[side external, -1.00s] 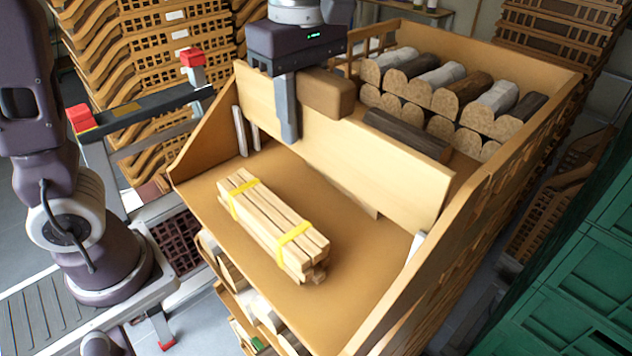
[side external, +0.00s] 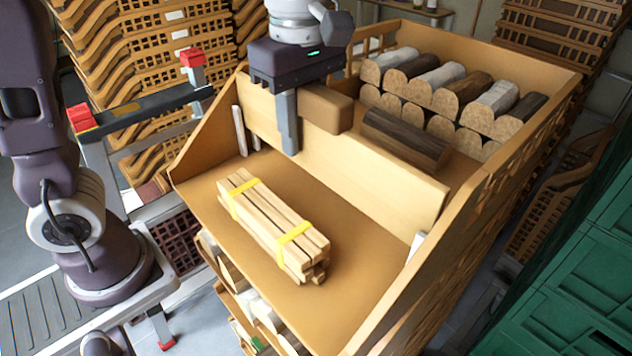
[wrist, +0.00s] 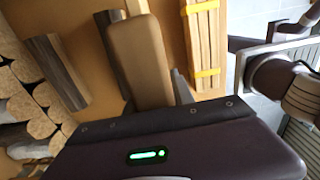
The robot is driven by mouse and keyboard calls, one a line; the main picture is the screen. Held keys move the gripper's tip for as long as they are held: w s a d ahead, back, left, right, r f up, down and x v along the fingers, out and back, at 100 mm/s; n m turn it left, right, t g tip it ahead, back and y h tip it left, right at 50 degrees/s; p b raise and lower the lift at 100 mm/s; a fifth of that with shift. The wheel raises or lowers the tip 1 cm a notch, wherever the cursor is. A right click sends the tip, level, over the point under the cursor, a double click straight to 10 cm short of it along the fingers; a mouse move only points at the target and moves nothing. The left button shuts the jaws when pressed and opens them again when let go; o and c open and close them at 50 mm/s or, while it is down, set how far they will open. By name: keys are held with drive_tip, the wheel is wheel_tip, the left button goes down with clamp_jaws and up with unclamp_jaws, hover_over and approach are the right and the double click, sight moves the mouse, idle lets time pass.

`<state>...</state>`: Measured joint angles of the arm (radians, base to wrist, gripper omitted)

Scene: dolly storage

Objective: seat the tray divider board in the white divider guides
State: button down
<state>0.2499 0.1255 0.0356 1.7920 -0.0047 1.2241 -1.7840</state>
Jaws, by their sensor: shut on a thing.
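The divider board (side external: 365,170) is a long pale wooden plank, standing upright across the wooden tray (side external: 370,275). Its lower edge is at or very near the tray floor. White divider guides show at its left end (side external: 240,131) and its right end (side external: 417,244); I cannot tell whether both ends are inside their slots. A brown block (side external: 326,109) sits at the board's upper edge and also shows in the wrist view (wrist: 142,60). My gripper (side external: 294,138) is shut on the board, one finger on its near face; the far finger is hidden.
A strapped bundle of wooden sticks (side external: 275,225) lies on the tray floor in front of the board. Behind it are stacked logs (side external: 450,90) and a loose dark log (side external: 405,138) close to the board. Green crates (side external: 580,260) stand at the right.

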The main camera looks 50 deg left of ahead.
sight(303, 165)
drive_tip(key=shift+f, duration=2.95)
drive_tip(key=c, duration=1)
unclamp_jaws()
wheel_tip(303, 165, up, 7)
drive_tip(key=shift+r, duration=0.1)
